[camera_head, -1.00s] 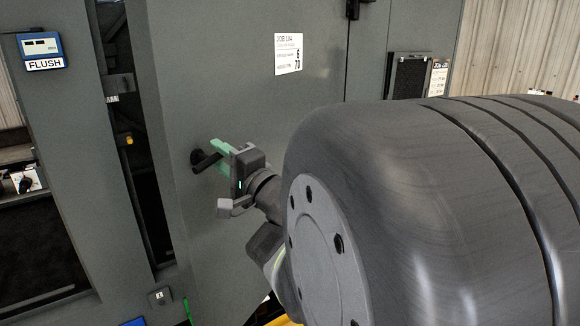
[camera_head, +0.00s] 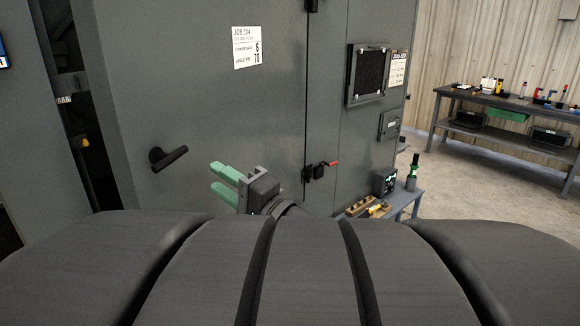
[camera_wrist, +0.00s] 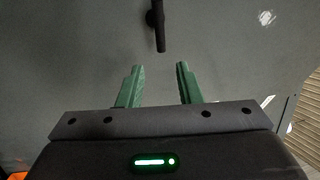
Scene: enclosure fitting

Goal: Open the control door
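The control door (camera_head: 210,110) is a large grey panel that stands ajar, with a dark gap along its left edge. A black lever handle (camera_head: 168,158) sticks out of it. The handle also shows at the top of the wrist view (camera_wrist: 159,28), beyond the fingertips. My gripper (camera_head: 222,180) has green fingers and is to the right of the handle, apart from it. In the wrist view my gripper (camera_wrist: 160,70) is open, with nothing between its fingers.
A workbench (camera_head: 500,100) stands at the back right. Open floor lies between.

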